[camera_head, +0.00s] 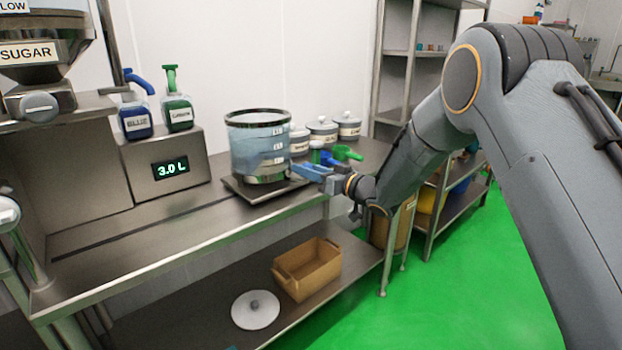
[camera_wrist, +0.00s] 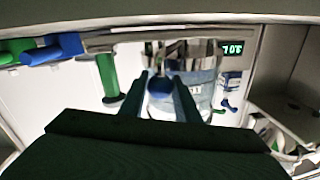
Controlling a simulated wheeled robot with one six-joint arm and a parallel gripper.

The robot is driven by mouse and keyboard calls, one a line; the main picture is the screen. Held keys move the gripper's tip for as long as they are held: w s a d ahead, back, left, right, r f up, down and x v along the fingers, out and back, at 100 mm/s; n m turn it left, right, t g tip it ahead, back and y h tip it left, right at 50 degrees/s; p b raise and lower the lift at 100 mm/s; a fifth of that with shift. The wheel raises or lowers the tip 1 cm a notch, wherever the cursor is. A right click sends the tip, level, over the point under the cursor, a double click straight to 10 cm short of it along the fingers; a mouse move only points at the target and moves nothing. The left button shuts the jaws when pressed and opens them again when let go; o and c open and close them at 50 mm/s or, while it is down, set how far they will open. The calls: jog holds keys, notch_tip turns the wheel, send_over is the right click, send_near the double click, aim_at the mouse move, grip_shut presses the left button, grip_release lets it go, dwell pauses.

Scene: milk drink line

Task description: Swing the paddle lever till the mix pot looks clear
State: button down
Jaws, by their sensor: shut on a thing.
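The mix pot (camera_head: 256,146) is a see-through vessel with a dark rim and white level marks. It stands on a flat plate on the bench, and its contents look hazy pale blue. My gripper (camera_head: 308,172) is at the pot's lower right side in the head view. In the wrist view, my gripper's two fingers close around a blue knob (camera_wrist: 160,85), which seems to be the end of the paddle lever. The pot (camera_wrist: 199,90) shows behind the knob there. The rest of the lever is hidden by my gripper, and the paddle cannot be made out.
A display (camera_head: 170,168) reads 3.0 L, with a blue bottle (camera_head: 135,110) and a green bottle (camera_head: 176,105) above it. Lidded jars (camera_head: 348,127) and green and blue handled items (camera_head: 345,153) stand right of the pot. A brown box (camera_head: 307,270) sits on the lower shelf.

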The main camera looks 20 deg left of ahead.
jog(key=shift+w+b, duration=0.45)
jog(key=shift+w, duration=0.8)
jog(key=c, duration=1.4)
grip_release()
jog(key=shift+w+d, duration=0.1)
jog(key=shift+o, duration=0.2)
jog(key=v, duration=0.7)
jog(key=shift+s+d+b, duration=0.25)
jog(key=shift+b, duration=0.05)
